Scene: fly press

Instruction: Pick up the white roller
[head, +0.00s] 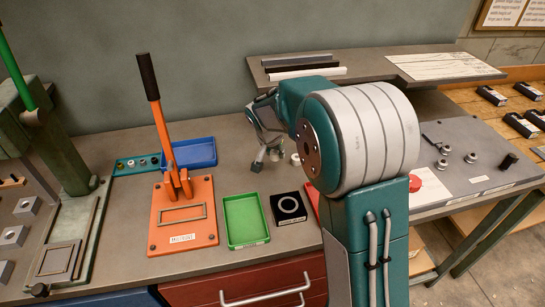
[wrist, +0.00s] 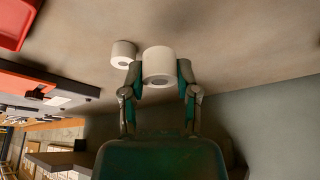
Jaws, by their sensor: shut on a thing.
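A white roller (wrist: 158,62), a short cylinder with a hole in its end, sits between the two fingers of my gripper (wrist: 158,76) in the wrist view. The fingers are shut on its sides. A second, similar white roller (wrist: 123,52) stands close beside it, outside the fingers. In the head view my gripper (head: 266,161) points down at the grey bench, left of my arm. One white roller (head: 295,160) shows just right of the fingers there. I cannot tell whether the held roller touches the bench.
A green tray (head: 246,221) and a black block with a ring (head: 288,208) lie in front of my gripper. An orange lever press (head: 183,220) and a blue tray (head: 192,154) are to the left. A raised shelf (head: 362,60) with long bars stands behind.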

